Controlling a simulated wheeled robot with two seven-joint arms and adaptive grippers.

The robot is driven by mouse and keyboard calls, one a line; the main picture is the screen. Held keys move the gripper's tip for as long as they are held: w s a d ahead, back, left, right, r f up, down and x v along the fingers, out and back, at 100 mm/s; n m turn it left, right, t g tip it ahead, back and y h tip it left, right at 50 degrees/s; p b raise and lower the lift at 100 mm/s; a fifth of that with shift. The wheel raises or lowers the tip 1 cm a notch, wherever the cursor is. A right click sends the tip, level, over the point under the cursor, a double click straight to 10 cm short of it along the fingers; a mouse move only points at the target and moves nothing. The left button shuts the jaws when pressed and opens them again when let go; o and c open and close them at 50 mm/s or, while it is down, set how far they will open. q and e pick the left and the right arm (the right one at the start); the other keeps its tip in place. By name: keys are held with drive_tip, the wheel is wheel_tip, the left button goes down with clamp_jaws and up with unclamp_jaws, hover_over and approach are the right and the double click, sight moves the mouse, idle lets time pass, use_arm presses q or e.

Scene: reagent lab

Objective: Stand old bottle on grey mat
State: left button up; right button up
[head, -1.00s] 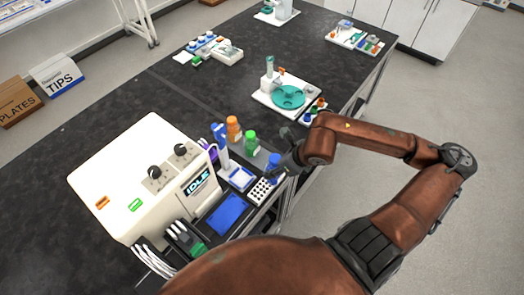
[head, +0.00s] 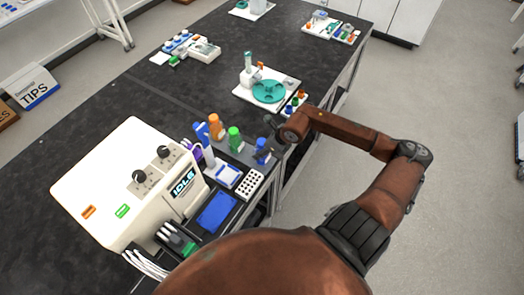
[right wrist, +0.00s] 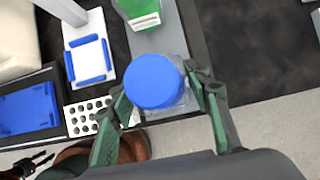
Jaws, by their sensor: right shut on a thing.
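My right gripper (right wrist: 168,108) is shut on a clear bottle with a blue cap (right wrist: 154,80). The bottle is roughly upright, seen from above in the right wrist view, with a finger at each side. In the head view, the blue-capped bottle (head: 263,150) is at the front end of the grey mat (right wrist: 160,42), held by the right gripper (head: 273,150). I cannot tell whether its base touches the mat. A green-capped bottle (head: 235,139) and an orange-capped bottle (head: 216,127) stand farther along the mat.
A white rack with holes (head: 250,184) and a blue-edged white tray (head: 228,175) sit close to the held bottle. A blue tray (head: 216,212) and a cream machine (head: 118,190) stand nearer. A teal-disc device (head: 268,92) is farther back.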

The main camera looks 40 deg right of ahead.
drive_tip(key=shift+f, duration=0.6)
drive_tip(key=shift+f, duration=0.1)
drive_tip(key=o, duration=1.4)
drive_tip(key=shift+r, duration=0.25)
drive_tip(key=p+v, duration=0.1)
drive_tip(key=v, duration=1)
drive_tip(key=shift+s+d+r, duration=0.1)
drive_tip(key=shift+s+r, duration=0.1)
drive_tip(key=shift+r, duration=0.15)
